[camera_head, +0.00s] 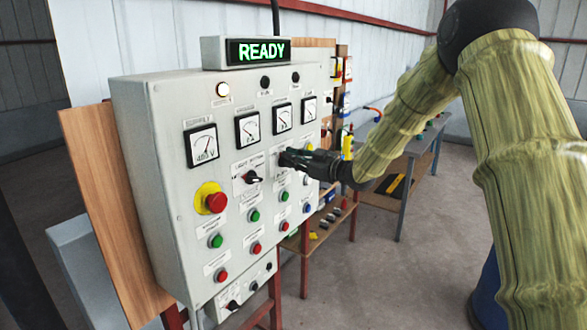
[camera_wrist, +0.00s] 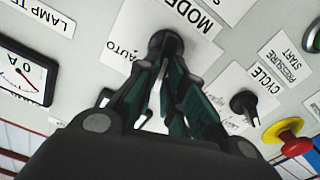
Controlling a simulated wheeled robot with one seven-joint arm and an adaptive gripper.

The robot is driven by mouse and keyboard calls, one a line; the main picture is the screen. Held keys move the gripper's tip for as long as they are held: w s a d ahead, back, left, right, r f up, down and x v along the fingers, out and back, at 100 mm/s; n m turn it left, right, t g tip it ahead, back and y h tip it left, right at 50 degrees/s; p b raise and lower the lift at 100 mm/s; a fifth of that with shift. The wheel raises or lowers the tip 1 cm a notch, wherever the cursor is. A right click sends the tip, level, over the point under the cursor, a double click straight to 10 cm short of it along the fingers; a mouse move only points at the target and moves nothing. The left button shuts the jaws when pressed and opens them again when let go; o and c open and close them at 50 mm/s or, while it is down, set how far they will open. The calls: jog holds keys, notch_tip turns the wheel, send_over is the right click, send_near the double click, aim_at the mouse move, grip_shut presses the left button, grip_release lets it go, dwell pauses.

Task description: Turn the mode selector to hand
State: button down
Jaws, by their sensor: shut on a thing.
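The mode selector (camera_wrist: 165,42) is a black knob on the grey panel, at the top middle of the wrist view. The MODE label is beside it and the AUTO label is to its left. My gripper (camera_wrist: 166,65) is shut on it, with one dark finger on each side. In the head view my gripper (camera_head: 287,158) reaches the panel from the right and hides the selector. The knob's exact pointing direction and any HAND label are hidden by my fingers.
A second black selector (camera_head: 252,177) and a red emergency button (camera_head: 215,202) on yellow are nearby on the control panel (camera_head: 150,150). Green and red buttons sit below, gauges above. The display (camera_head: 258,52) reads READY. A workbench (camera_head: 405,165) stands behind; floor at right is free.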

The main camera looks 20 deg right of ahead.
jog(key=n+b, duration=0.1)
jog(key=b, duration=0.1)
jog(key=n+b, duration=0.2)
jog(key=b, duration=0.1)
jog(key=f+n+b, duration=0.1)
jog(key=n+b, duration=0.1)
jog(key=shift+s+a+b, duration=0.3)
jog(key=shift+a, duration=0.1)
jog(key=shift+n+b, duration=0.7)
jog(key=shift+b, duration=0.2)
jog(key=shift+r, duration=0.1)
jog(key=c, duration=1.5)
grip_release()
jog(key=shift+s, duration=0.15)
jog(key=v, duration=1.1)
jog(key=shift+s+d, duration=0.3)
